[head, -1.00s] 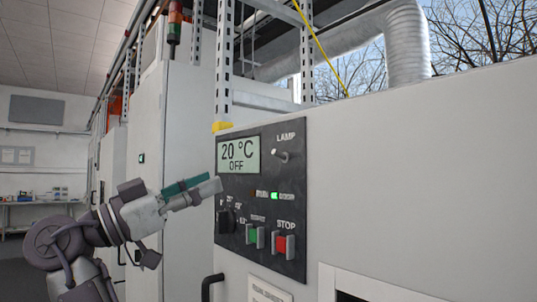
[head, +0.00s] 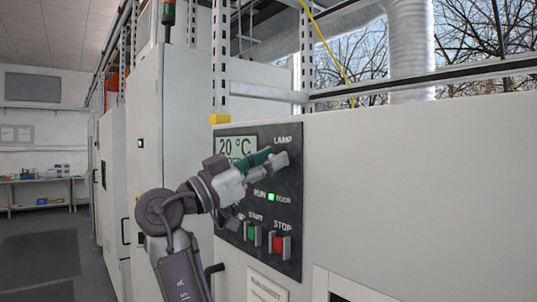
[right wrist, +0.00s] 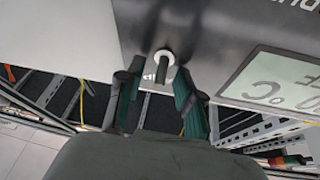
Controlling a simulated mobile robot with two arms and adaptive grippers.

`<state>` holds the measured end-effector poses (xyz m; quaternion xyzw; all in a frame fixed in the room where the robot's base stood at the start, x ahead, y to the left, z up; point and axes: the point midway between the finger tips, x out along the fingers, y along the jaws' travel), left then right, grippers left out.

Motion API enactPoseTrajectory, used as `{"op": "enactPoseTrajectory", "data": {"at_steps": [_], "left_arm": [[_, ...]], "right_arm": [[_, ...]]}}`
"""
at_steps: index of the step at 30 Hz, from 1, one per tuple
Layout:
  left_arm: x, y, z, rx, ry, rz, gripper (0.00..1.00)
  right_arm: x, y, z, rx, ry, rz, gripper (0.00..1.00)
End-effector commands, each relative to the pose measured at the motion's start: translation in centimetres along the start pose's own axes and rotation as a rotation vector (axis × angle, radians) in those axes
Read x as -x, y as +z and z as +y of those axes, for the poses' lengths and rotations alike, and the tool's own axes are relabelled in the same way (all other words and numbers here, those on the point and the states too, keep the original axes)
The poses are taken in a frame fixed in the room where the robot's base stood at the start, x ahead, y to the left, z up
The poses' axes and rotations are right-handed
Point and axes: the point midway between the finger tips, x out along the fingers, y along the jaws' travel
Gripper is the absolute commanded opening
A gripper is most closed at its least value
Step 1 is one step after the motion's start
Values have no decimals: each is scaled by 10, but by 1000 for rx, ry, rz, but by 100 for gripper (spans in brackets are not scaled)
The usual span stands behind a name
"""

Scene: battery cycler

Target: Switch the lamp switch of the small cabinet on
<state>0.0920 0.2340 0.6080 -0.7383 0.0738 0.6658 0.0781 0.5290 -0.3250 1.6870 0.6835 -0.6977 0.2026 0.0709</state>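The dark control panel (head: 293,190) is on the front of the small pale cabinet (head: 400,190). The LAMP label is at its upper right. My right gripper (head: 276,160) is over the spot just below this label and hides the lamp switch in the head view. In the right wrist view, the lamp switch (right wrist: 164,62) shows as a small pale lever on a round base, between the tips of my open right gripper (right wrist: 159,76). Neither finger clearly touches it. My left gripper is not in view.
The display (head: 234,146) reads 20 °C, its lower line partly covered. Below are a lit green indicator, a green START button (head: 251,232) and a red STOP button (head: 278,243). A dark handle (head: 210,278) juts out below the panel.

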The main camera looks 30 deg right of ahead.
Motion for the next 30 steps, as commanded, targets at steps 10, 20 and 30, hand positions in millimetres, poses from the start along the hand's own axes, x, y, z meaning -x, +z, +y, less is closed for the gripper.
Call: {"op": "enactPoseTrajectory", "data": {"at_steps": [10,20,30], "left_arm": [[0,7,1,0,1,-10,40],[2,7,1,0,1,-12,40],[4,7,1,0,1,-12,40]], "right_arm": [[0,1,0,1,0,0,11],[-2,-3,-1,3,6,-39,0],[-2,-4,-1,18,20,-134,0]]}}
